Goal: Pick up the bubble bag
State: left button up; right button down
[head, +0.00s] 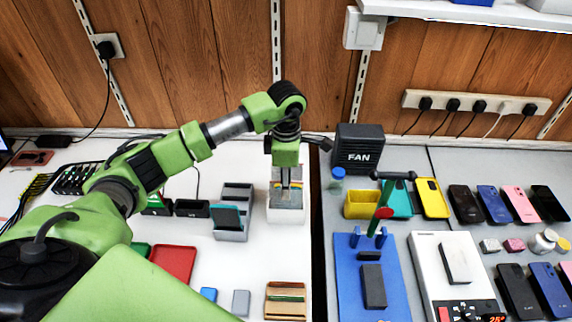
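My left gripper (286,182) points straight down over a white open box (287,215) at the back of the white table. The box holds flat greyish and tan items, partly hidden by the gripper. I cannot make out which of them, if any, is the bubble bag. The fingertips are small and dark, close above or among these items. I cannot tell whether they are open or shut on something. My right gripper is not in view.
A grey stand (233,205) is left of the box. A red tray (173,264) and a cardboard tray (286,300) lie nearer. Across a gap stand a black FAN box (358,149), a blue mat (350,265) and several phones. Bare white table lies in front of the box.

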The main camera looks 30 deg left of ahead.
aim_at(286, 203)
pick_arm(q)
jog(key=shift+f+p, duration=0.45)
jog(key=shift+f, duration=2.25)
grip_shut()
jog(key=shift+r, duration=0.25)
jog(key=shift+f+b, duration=0.2)
jog(key=shift+b, duration=0.1)
grip_release()
jog(key=shift+s, duration=0.1)
